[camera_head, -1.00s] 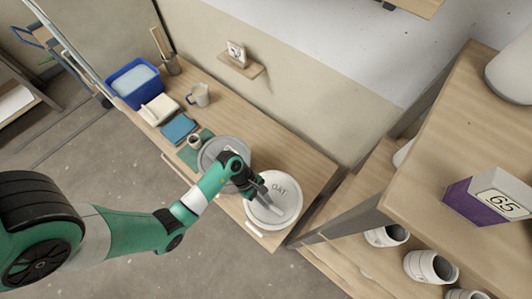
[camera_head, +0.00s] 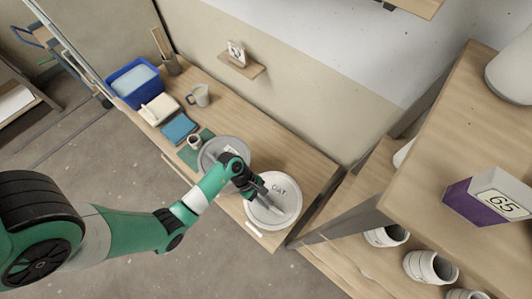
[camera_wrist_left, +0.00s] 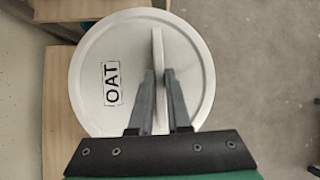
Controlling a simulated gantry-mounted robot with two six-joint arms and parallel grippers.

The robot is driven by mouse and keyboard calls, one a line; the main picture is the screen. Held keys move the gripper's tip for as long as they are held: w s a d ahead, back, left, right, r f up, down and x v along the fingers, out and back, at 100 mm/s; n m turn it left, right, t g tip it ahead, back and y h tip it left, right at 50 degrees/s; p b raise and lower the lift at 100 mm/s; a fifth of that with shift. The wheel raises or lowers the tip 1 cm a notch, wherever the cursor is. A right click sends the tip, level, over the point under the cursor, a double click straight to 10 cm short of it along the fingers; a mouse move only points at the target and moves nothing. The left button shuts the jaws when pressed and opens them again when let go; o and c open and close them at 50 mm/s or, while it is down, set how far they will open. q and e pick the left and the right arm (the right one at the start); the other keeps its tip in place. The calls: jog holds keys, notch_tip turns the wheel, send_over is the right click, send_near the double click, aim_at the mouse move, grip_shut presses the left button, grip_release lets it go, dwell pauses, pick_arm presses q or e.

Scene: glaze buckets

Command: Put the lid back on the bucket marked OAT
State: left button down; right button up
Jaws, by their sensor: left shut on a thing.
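The round pale lid marked OAT (camera_head: 287,208) is at the near right end of the long wooden bench. It also fills the middle of the left wrist view (camera_wrist_left: 100,50), with a thin upright bar handle (camera_wrist_left: 157,45) across it. My left gripper (camera_head: 264,190) is above the lid, its two fingers (camera_wrist_left: 159,85) shut on that handle. The bucket under the lid is mostly hidden; a pale bucket handle (camera_head: 255,230) shows at the lid's near edge. I cannot tell whether the lid is fully seated on the rim. My right gripper is not in view.
A grey round lid or bucket (camera_head: 208,152) sits just left, partly behind my left arm. A small cup (camera_head: 194,141), blue cloth (camera_head: 179,129), mug (camera_head: 200,95) and blue bin (camera_head: 133,83) stand farther along the bench (camera_head: 250,120). Wooden shelving with jars (camera_head: 430,267) is at right.

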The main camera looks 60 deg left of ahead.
pick_arm(q)
jog(key=shift+c, duration=1.6)
grip_release()
jog(key=shift+r, duration=0.1)
notch_tip(320, 180, up, 7)
jog(key=p, duration=0.7)
jog(key=shift+p, duration=0.3)
grip_shut()
